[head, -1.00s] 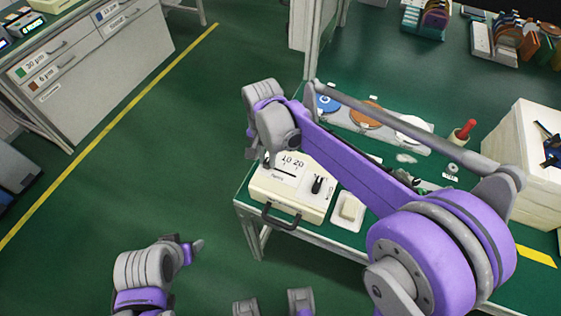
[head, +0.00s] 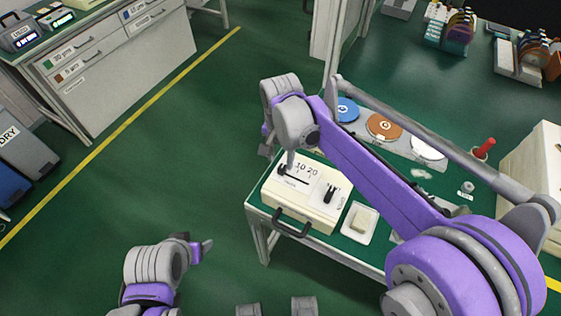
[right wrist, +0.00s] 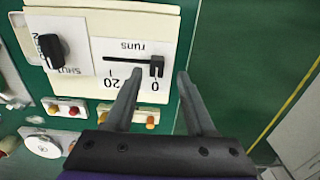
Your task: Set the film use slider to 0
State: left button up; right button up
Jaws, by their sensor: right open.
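The cream control box (head: 318,216) stands on the green bench in the head view. In the right wrist view the slider panel (right wrist: 118,54), marked "runs", appears upside down with 0 and 20 on its scale. The black slider knob (right wrist: 157,67) stands at the 0 end of its slot. My right gripper (right wrist: 160,74) is open, its two fingertips on either side of the knob with visible gaps. In the head view the right gripper reaches down over the slider's left end. My left gripper (head: 207,246) is low left, away from the box; its jaw opening is unclear.
A black switch (right wrist: 51,49) sits beside the slider. The box's handle (head: 291,225) sticks out in front.

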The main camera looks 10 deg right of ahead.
aim_at(282, 167)
notch_tip(282, 167, up, 8)
jog(key=shift+p, duration=0.3)
jog(key=shift+f, duration=0.1)
jog(key=s+d+f+n+t+p, duration=0.2)
jog(key=s+d, duration=0.4)
jog(key=s, duration=0.3)
jog(key=s+d+f+n+t+p, duration=0.2)
jog(key=s+d+f+n+t, duration=0.1)
jog(key=s+d, duration=0.4)
jog(key=s+n, duration=0.1)
jog(key=s, duration=0.1)
jog(key=shift+s+f+n+p, duration=0.25)
jog(key=shift+s+n+p, duration=0.05)
jog(key=shift+s+n, duration=0.1)
dwell(3.0)
